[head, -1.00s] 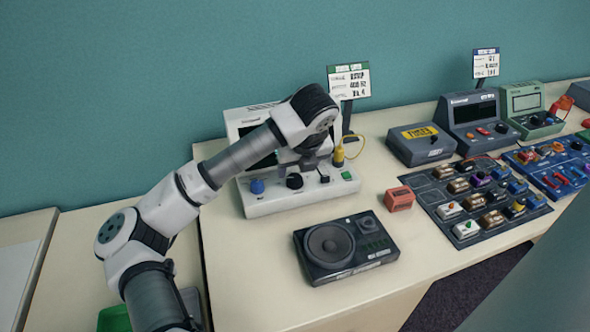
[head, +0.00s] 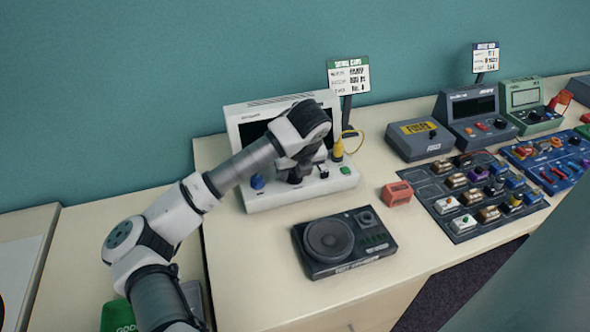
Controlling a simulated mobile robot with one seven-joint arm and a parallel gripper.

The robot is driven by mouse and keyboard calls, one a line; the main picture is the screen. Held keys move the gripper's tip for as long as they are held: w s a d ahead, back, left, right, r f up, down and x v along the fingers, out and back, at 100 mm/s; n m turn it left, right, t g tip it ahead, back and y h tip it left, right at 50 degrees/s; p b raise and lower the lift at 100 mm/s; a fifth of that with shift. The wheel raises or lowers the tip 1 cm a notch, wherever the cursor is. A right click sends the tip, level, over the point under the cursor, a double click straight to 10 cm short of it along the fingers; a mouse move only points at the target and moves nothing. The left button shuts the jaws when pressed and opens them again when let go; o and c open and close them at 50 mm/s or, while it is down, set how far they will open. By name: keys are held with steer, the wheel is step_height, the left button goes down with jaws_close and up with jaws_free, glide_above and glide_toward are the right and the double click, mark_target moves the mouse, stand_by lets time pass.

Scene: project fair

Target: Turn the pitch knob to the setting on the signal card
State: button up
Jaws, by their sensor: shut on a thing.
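The white signal unit (head: 315,188) has a dark screen and a row of controls on its front ledge. A blue knob (head: 257,182) is at its left and a small black control (head: 323,171) at its right. My gripper (head: 294,178) points down at the middle black knob, shut on it. The arm hides most of this knob and its pointer. I cannot read the knob labels. The signal card (head: 348,76), with a green header, stands on a post behind the unit. Its lines are too small to read surely.
A yellow plug with a cable (head: 338,150) and a green button (head: 345,170) are right of the gripper. A speaker box (head: 345,243) lies in front, a red block (head: 397,193) to its right. Other consoles (head: 420,139) fill the right side.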

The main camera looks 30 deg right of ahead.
steer(key=shift+f+m+b, duration=0.15)
steer(key=shift+m+b, duration=0.25)
steer(key=shift+b, duration=0.3)
steer(key=m+b, duration=0.1)
steer(key=b, duration=0.2)
steer(key=shift+w+a+f+m+h, duration=0.1)
steer(key=shift+f+m+h, duration=0.05)
steer(key=shift+m+h, duration=0.25)
steer(key=m+g+h+b, duration=0.1)
steer(key=m+b, duration=0.2)
steer(key=b, duration=0.2)
steer(key=shift+m, duration=0.3)
steer(key=m+b, duration=0.1)
steer(key=m+g+h+b, duration=0.1)
steer(key=m, duration=0.1)
steer(key=shift+w+a+r+m+b, duration=0.1)
steer(key=shift+r+m+b, duration=0.1)
steer(key=shift+m+b, duration=0.1)
steer(key=shift+w+r+m+g+h+b, duration=0.2)
steer(key=shift+m+g, duration=0.3)
steer(key=shift+m, duration=0.6)
steer(key=shift+s+f+m+g+h+b, duration=0.1)
steer(key=shift+m+g+b, duration=0.3)
steer(key=shift+m, duration=0.7)
steer(key=o, duration=1)
